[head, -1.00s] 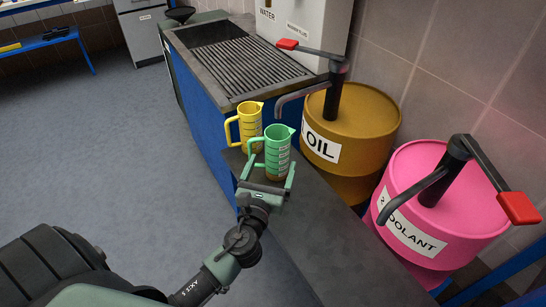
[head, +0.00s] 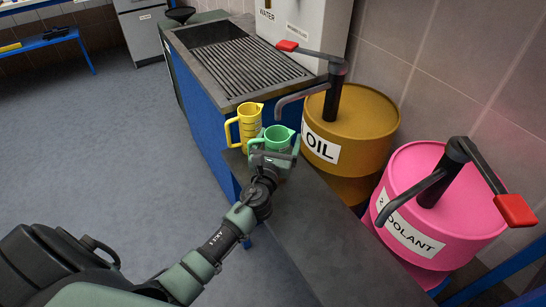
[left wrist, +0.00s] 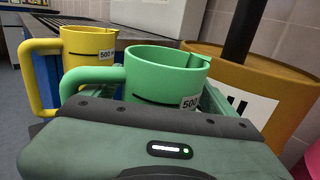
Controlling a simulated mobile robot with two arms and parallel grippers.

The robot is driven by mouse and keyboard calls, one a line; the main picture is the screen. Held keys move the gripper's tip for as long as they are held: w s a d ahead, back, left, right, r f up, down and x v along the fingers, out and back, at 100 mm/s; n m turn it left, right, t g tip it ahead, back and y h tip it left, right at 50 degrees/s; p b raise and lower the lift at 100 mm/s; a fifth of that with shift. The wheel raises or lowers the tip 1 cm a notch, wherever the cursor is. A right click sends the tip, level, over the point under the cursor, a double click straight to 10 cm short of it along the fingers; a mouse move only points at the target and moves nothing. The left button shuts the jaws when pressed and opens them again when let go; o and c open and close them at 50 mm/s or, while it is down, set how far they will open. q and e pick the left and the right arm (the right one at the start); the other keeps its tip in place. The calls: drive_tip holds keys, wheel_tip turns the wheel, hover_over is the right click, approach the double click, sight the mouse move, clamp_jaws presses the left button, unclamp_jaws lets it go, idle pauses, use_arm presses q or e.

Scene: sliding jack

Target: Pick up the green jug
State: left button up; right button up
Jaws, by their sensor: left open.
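The green jug (head: 279,134) stands on the dark bench (head: 310,225), with its handle on the left. It also shows in the left wrist view (left wrist: 165,75), just beyond the gripper body, which hides its lower part. My left gripper (head: 277,153) is open and right at the near side of the jug. My right gripper is not in view.
A yellow jug (head: 249,122) stands close behind and left of the green one. The oil barrel (head: 375,125) and the pink coolant barrel (head: 425,165) with pump levers stand to the right. A sink (head: 225,95) is behind. The bench's near part is clear.

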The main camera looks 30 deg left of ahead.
use_arm(q)
drive_tip(key=c, duration=1.8)
clamp_jaws()
drive_tip(key=shift+r, duration=0.1)
